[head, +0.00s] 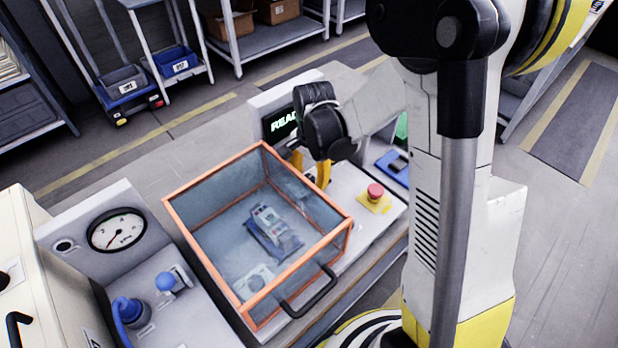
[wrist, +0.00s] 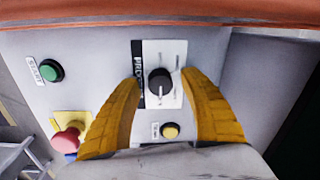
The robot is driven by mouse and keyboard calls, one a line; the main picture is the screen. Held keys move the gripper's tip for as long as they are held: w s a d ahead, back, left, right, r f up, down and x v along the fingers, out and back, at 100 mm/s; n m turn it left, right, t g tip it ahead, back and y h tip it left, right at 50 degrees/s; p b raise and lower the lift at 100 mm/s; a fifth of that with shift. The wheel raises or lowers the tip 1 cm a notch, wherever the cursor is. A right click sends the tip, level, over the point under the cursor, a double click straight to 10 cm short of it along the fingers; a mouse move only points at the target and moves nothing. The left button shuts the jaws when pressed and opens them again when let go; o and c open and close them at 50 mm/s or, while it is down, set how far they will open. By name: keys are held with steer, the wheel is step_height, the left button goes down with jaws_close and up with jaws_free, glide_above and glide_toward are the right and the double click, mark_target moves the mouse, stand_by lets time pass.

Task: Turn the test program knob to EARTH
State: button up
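The test program knob (wrist: 159,82) is a round black knob on a white label plate (wrist: 175,52) with "PRO" lettering at its left edge. The label positions are too small to read. In the wrist view my gripper (wrist: 160,80) has its two yellow fingers spread apart, one on each side of the knob. I cannot tell whether they touch it. In the head view my gripper (head: 312,170) is over the panel behind the orange-framed clear box (head: 335,230), and the knob is hidden there.
A green START button (wrist: 51,71), a red emergency button (wrist: 68,140) and a yellow button (wrist: 170,131) surround the knob. The emergency button also shows in the head view (head: 375,191). A display reading "READ" (head: 284,122) is partly hidden. A pressure gauge (head: 117,230) stands left.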

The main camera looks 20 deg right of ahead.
jaws_close()
steer(key=shift+n, duration=0.3)
steer(key=n, duration=1.1)
steer(key=shift+b, duration=0.3)
stand_by(0.4)
jaws_free()
steer(key=shift+w, duration=0.1)
